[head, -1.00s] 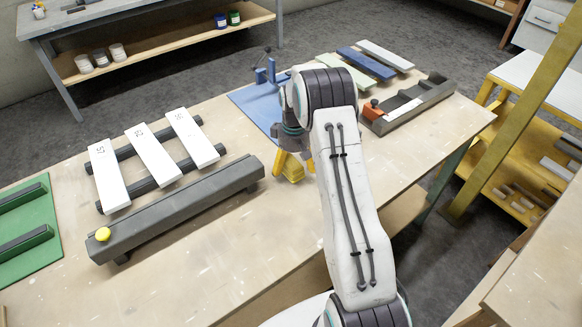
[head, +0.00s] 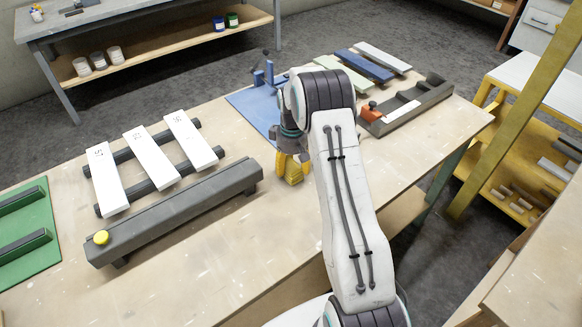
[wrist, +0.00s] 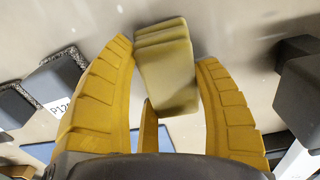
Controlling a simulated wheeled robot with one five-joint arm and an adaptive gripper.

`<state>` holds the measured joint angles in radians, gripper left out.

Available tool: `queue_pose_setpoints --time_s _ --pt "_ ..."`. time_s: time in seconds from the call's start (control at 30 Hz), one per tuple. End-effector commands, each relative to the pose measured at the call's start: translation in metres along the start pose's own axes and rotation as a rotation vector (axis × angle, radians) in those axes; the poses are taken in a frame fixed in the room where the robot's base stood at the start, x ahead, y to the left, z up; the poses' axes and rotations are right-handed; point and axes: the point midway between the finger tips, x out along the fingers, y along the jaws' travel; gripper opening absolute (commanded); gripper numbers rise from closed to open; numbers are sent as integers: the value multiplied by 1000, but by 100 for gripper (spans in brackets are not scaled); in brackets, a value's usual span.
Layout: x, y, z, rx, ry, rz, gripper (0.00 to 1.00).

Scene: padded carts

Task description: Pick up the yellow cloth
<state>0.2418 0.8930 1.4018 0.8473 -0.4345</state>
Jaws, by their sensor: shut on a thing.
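The yellow cloth (wrist: 168,78) is a folded, layered pad between the two yellow fingers of my gripper (wrist: 165,60) in the wrist view. The fingers are shut on it, one on each side. In the head view my gripper (head: 291,172) points down at the wooden workbench, right of the long dark grey beam. The cloth is hard to tell from the yellow fingers there. I cannot tell whether it touches the bench top.
The workbench (head: 215,265) bears a dark grey beam (head: 180,212) with a yellow knob, white numbered boards (head: 152,158) on dark rails, a blue plate (head: 250,108) with a clamp, and a grey fixture (head: 420,103) with a red part. The bench front is clear.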

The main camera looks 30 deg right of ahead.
Motion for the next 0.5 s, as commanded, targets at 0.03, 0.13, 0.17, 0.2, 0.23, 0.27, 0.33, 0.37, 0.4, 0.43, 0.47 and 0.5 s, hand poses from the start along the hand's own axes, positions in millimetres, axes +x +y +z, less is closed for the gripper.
queue_pose_setpoints --time_s 0.03,0.13,0.17,0.2,0.23,0.27,0.33,0.37,0.4,0.43,0.47,0.5 --pt "-2 0 0 0 2 1 26" --pt "-6 0 0 0 2 1 26" --pt "-8 0 -1 0 2 1 26" --pt "-12 0 -1 0 4 2 26" --pt "-16 0 -1 0 4 2 26" --pt "-19 0 -1 0 4 2 26" --pt "-29 1 -1 0 5 2 26" --pt "-34 1 -1 0 5 2 26" --pt "-42 1 -1 0 6 3 26" --pt "-44 5 4 4 3 1 26" --pt "-47 10 8 5 3 1 26" --pt "-51 15 13 5 4 2 26"
